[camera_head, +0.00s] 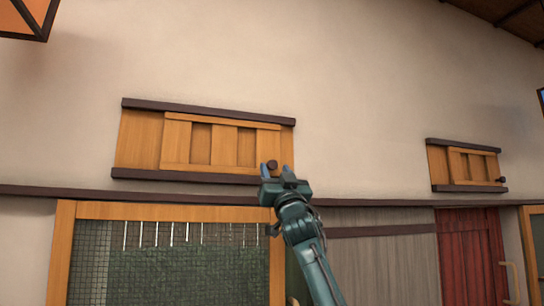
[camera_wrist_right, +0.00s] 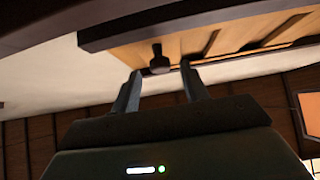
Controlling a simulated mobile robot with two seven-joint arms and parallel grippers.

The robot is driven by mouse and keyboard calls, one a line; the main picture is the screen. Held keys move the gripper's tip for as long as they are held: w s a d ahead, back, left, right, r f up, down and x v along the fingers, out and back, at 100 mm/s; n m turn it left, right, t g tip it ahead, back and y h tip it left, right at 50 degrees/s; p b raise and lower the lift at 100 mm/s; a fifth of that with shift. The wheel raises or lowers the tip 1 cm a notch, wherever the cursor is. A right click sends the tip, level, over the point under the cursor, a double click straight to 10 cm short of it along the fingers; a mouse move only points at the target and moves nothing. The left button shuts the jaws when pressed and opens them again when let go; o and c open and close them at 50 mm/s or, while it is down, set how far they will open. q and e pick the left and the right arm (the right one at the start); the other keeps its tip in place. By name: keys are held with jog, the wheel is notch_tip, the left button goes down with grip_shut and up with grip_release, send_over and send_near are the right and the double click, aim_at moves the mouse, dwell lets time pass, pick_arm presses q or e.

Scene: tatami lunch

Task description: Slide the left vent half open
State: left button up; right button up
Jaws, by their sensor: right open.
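The left vent (camera_head: 223,143) is a wooden slatted panel between two dark rails on the wall. The panel sits toward the right of its frame, with plain wood (camera_head: 138,139) showing at left. A dark round knob (camera_head: 272,165) stands at the panel's lower right. My right gripper (camera_head: 275,172) is open just below the knob in the head view. In the right wrist view, the gripper's fingers (camera_wrist_right: 159,82) are apart, and the knob (camera_wrist_right: 159,62) shows between and beyond their tips. Touching cannot be seen. My left gripper is in neither view.
A second, similar vent (camera_head: 472,166) is on the wall at right. A long dark beam (camera_head: 75,192) runs below the vents. Under it are a wood-framed mesh window (camera_head: 180,212), a grey panel (camera_head: 385,262) and a red door (camera_head: 470,255). The wall between the vents is bare.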

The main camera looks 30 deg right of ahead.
aim_at(273, 166)
jog(key=shift+p+x, duration=0.75)
jog(key=shift+x, duration=1.2)
grip_shut()
jog(key=shift+a+y, duration=0.15)
jog(key=shift+y, duration=0.15)
